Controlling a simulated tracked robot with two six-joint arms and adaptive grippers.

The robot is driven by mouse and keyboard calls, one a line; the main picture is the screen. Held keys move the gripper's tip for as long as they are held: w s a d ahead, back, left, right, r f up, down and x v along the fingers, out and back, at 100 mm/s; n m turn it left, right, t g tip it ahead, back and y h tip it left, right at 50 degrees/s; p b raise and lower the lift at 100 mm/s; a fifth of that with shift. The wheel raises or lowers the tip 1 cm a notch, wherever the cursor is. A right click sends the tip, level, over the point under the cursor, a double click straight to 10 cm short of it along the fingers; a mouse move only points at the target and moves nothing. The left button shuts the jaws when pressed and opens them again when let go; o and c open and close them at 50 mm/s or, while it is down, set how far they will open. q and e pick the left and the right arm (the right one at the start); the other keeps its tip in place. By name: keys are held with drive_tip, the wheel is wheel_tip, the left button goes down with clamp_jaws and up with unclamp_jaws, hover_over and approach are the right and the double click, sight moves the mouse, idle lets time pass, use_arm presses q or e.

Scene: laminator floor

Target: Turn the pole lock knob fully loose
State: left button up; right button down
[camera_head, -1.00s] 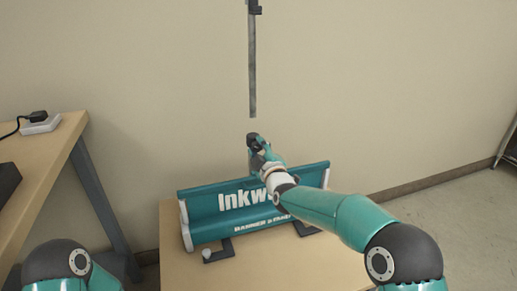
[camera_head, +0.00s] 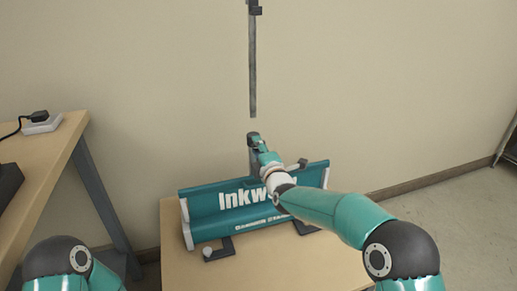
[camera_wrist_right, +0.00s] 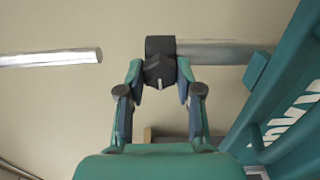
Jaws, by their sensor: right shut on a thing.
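The pole lock knob (camera_wrist_right: 160,72) is dark and faceted with a short pale mark, on a dark collar (camera_wrist_right: 160,46) in the right wrist view. My right gripper (camera_wrist_right: 158,78) has a finger on each side of the knob and is shut on it. In the head view the right gripper (camera_head: 260,148) is at the collar (camera_head: 253,138) above the teal banner stand (camera_head: 205,203). The knob itself is hidden there by the gripper. A grey upper pole (camera_head: 252,75) hangs above, with bare wall between it and the collar. My left gripper is out of view.
The stand rests on a small wooden table (camera_head: 292,262) on dark feet. A wooden desk (camera_head: 45,165) with a power adapter (camera_head: 42,123) stands at the left. The wall is close behind the pole. Open floor (camera_head: 470,210) lies to the right.

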drive_tip(key=shift+a+f, duration=0.15)
drive_tip(key=shift+f, duration=0.1)
drive_tip(key=c, duration=0.8)
unclamp_jaws()
drive_tip(key=shift+r, duration=0.1)
drive_tip(key=shift+s, duration=0.15)
drive_tip(key=shift+s+d, duration=0.25)
drive_tip(key=v, duration=1.1)
